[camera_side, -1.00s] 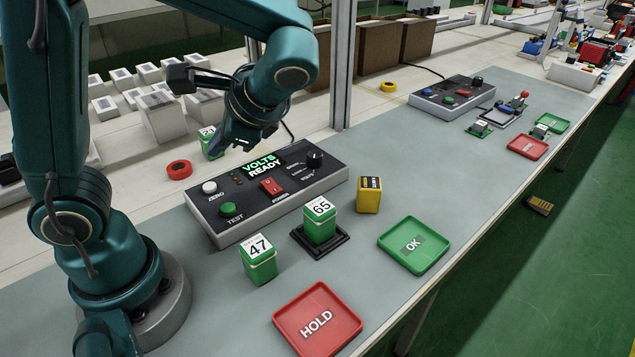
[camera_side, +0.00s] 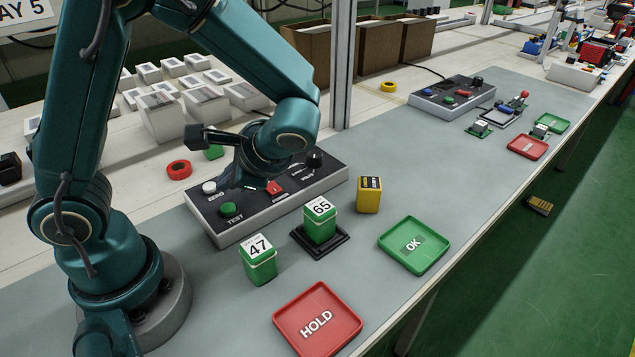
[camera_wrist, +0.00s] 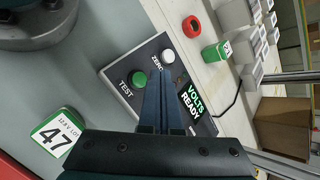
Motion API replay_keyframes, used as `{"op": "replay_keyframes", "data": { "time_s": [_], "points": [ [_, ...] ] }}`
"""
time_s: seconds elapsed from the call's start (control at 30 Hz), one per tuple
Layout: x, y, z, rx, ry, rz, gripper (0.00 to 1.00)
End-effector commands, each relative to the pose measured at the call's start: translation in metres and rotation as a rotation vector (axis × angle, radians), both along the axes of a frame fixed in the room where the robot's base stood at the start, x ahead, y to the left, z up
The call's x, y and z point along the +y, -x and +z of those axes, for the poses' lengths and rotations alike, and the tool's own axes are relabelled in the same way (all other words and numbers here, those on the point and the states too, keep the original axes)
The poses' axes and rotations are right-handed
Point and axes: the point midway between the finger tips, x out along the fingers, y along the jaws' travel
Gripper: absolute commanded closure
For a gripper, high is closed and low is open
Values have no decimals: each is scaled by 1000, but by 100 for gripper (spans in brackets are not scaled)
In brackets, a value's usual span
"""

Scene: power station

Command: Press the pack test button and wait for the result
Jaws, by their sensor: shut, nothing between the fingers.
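The grey tester box (camera_side: 222,235) has a green TEST button (camera_side: 228,210), a white ZERO button (camera_side: 209,188) and a red switch (camera_side: 273,187). The TEST button also shows in the wrist view (camera_wrist: 139,79). The display (camera_wrist: 190,101) reads VOLTS READY there; my arm hides it in the side view. My gripper (camera_side: 231,184) is shut and empty over the tester's left part. In the wrist view its tips (camera_wrist: 157,70) appear between the two buttons; I see no contact with TEST. A green pack marked 65 (camera_side: 320,222) stands upright in a black holder (camera_side: 338,241).
A green pack marked 47 (camera_side: 258,262) and a yellow pack (camera_side: 369,195) stand on the mat. A green OK tray (camera_side: 425,262) and red HOLD tray (camera_side: 340,333) lie in front. Red tape (camera_side: 179,170) and another green pack (camera_side: 214,152) are behind the tester.

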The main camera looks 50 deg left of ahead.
Motion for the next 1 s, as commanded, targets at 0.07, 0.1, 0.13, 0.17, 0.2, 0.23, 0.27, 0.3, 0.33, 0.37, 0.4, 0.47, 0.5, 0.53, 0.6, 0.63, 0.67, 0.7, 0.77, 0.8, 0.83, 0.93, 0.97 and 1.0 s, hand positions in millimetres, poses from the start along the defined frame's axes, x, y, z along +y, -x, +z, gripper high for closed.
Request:
{"op": "replay_keyframes", "data": {
  "time_s": [0.07, 0.1, 0.13, 0.17, 0.2, 0.23, 0.27, 0.3, 0.33, 0.37, 0.4, 0.47, 0.5, 0.53, 0.6, 0.63, 0.67, 0.7, 0.77, 0.8, 0.83, 0.93, 0.97, 1.0],
  "points": [
    [0, 0, -8, 5, -2, 0, 100],
    [0, 0, -12, 5, -2, 0, 100],
    [0, 0, -14, 3, -1, 0, 100],
    [0, 0, -16, 3, -2, 1, 100],
    [0, 1, -18, 3, -2, 1, 100],
    [0, 1, -19, 3, -2, 1, 100],
    [0, 1, -20, 3, -2, 1, 100],
    [0, 0, -21, 1, -1, 1, 100],
    [0, 0, -22, 1, -1, 1, 100],
    [0, 0, -22, 1, -1, 1, 100],
    [0, 0, -22, 0, -1, 1, 100],
    [0, 0, -22, 0, -1, 1, 100],
    [0, 0, -22, 0, -1, 1, 100],
    [0, 0, -22, 0, -1, 1, 100],
    [0, 0, -22, 0, -1, 1, 100],
    [0, 0, -22, 0, -1, 1, 100],
    [0, 0, -22, 0, -1, 1, 100],
    [0, 0, -22, 0, -1, 1, 100],
    [0, 0, -22, 0, -1, 1, 100],
    [0, 0, -22, 0, -1, 1, 100],
    [0, 0, -22, 0, -1, 1, 100],
    [0, 0, -22, 0, -1, 1, 100],
    [0, 0, -22, 0, -1, 1, 100],
    [0, 0, -22, 0, -1, 1, 100]
  ]
}}
